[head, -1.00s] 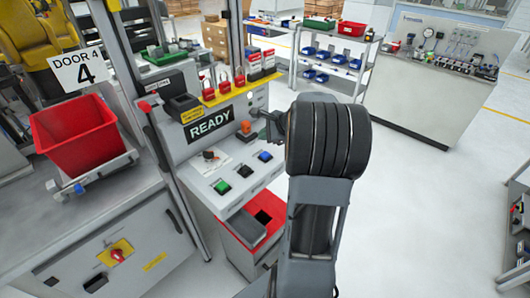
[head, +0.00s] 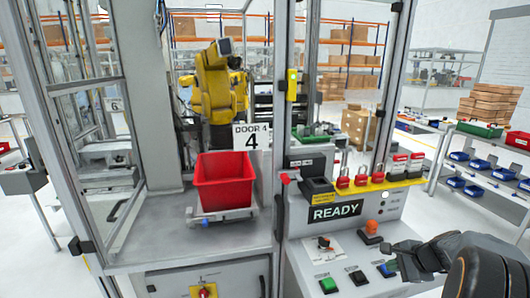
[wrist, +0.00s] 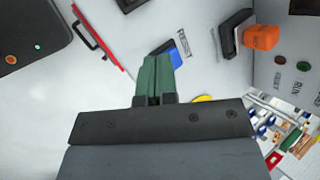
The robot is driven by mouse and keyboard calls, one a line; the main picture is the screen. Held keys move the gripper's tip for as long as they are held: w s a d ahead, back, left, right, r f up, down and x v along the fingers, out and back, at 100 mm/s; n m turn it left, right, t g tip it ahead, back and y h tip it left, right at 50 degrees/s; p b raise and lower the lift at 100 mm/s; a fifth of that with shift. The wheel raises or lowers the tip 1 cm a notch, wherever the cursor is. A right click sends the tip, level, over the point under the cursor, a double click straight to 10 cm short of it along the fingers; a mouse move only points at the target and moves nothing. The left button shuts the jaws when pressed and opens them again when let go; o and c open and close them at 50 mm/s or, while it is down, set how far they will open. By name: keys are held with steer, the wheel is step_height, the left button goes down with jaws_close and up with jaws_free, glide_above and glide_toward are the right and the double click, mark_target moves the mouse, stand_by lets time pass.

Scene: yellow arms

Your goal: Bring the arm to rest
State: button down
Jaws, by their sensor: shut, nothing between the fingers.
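My gripper (head: 388,248) is at the lower right of the head view, in front of the control panel (head: 322,268), at the end of my dark arm. In the wrist view its green fingers (wrist: 154,76) are together with nothing between them. A blue button (wrist: 171,53) shows just beyond the fingertips, partly hidden by them. I cannot tell whether they touch it. The rest of my arm is mostly cut off by the picture's edge.
The panel carries a green button (head: 328,285), an orange button (head: 371,227) and a READY sign (head: 336,212). A red bin (head: 224,182) stands on a shelf to the left. A metal post (head: 283,150) rises beside the panel.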

steer(key=s+a+r+n+h, duration=0.1)
steer(key=s+a+r+n, duration=0.2)
steer(key=s+a+n, duration=0.3)
steer(key=s+a+r+n+g+h, duration=0.1)
steer(key=s+a+r+n+h, duration=0.1)
steer(key=s+a+n, duration=0.5)
steer(key=a+r+n, duration=0.1)
steer(key=a+n, duration=0.4)
steer(key=a, duration=0.3)
steer(key=shift+s+a+r+g, duration=0.2)
steer(key=shift+s+r+g, duration=0.05)
steer(key=shift+g, duration=0.05)
